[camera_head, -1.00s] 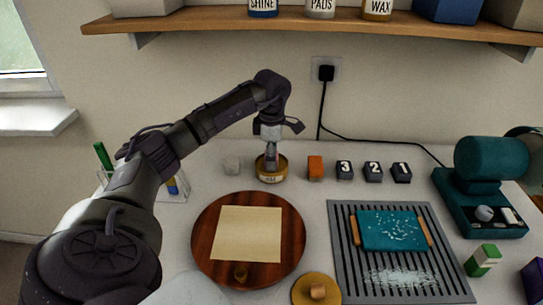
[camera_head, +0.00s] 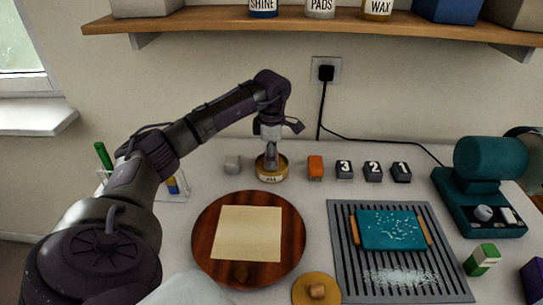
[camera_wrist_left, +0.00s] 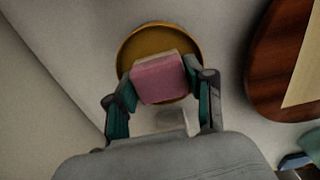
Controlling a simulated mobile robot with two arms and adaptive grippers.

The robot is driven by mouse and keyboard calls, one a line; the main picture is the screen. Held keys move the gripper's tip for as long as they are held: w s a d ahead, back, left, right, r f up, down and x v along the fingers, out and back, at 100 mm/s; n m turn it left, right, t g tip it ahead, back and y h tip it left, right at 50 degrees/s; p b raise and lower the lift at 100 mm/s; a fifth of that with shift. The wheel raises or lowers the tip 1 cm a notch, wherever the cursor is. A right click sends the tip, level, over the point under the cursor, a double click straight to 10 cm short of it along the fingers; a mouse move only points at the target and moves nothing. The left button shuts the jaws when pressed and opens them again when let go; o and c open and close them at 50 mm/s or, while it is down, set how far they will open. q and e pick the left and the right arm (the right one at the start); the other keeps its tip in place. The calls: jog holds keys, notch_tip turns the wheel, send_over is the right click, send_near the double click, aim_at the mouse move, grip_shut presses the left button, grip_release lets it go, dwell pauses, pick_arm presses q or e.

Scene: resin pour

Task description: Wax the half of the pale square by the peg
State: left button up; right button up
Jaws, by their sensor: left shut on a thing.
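The pale square (camera_head: 248,234) lies on a round reddish-brown wooden board (camera_head: 204,254). The peg (camera_head: 241,271) is a small brown knob at the board's front edge, just below the square. A round yellow tin (camera_head: 284,174) with a label stands behind the board, and it shows in the left wrist view (camera_wrist_left: 128,52). My left gripper (camera_head: 270,160) is over the tin, pointing down. In the left wrist view, its fingers (camera_wrist_left: 161,88) are shut on a pink block (camera_wrist_left: 160,80), which is over or in the tin. My right gripper is not in view.
An orange block (camera_head: 315,167) and dark numbered blocks (camera_head: 373,171) stand right of the tin; a pale cube (camera_head: 232,164) is left.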

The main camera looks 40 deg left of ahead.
pick_arm(q)
jog(key=shift+r+p, duration=2.9)
jog(key=shift+r, duration=0.65)
jog(key=shift+f, duration=0.1)
jog(key=shift+d+m, duration=0.3)
jog(key=shift+d, duration=0.1)
jog(key=s+d+m, duration=0.7)
jog(key=d+m, duration=0.5)
jog(key=s+d+m, duration=0.8)
jog(key=d+m, duration=0.5)
jog(key=shift+s+d+f, duration=0.15)
jog(key=shift+s+f, duration=0.1)
jog(key=shift+f, duration=0.15)
